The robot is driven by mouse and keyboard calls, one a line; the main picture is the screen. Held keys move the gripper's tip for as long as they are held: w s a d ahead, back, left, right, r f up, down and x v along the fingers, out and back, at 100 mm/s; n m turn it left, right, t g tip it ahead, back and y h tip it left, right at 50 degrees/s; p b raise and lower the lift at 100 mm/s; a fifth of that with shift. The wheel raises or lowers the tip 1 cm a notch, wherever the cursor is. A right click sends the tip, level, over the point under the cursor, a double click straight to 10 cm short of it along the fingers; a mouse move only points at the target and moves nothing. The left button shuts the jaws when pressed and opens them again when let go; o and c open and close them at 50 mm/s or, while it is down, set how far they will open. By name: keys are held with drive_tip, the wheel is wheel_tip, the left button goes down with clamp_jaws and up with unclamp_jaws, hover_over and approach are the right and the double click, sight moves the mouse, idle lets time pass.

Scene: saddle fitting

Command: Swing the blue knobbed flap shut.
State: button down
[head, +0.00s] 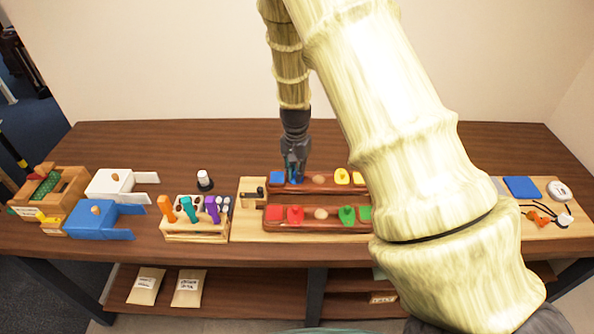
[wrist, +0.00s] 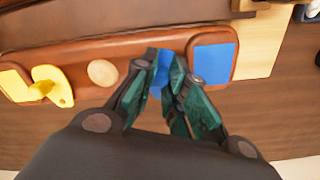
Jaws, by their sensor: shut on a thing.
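The blue knobbed flap (wrist: 162,72) shows as a blue piece between my fingers in the wrist view, mostly hidden by them. My gripper (wrist: 167,66) is shut on it, above the back red-brown bar (wrist: 125,49). A flat blue square (wrist: 213,62) lies on the bar's end beside my fingers; it also shows in the head view (head: 277,178). In the head view my gripper (head: 294,176) points down at the back bar, right of that square. A round wooden piece (wrist: 102,73) sits on the bar on the flap's other side. The flap's exact angle cannot be told.
A yellow knobbed piece (wrist: 52,86) and a yellow square (wrist: 14,86) are farther along the back bar. The front bar (head: 338,225) carries red and green pieces. A tool rack (head: 194,229) and blue box (head: 97,219) stand to the left. My arm hides the board's right part.

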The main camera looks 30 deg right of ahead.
drive_tip(key=shift+w+r, duration=0.1)
drive_tip(key=shift+w, duration=0.05)
drive_tip(key=c, duration=1.4)
unclamp_jaws()
wheel_tip(320, 180, up, 12)
drive_tip(key=shift+f, duration=0.1)
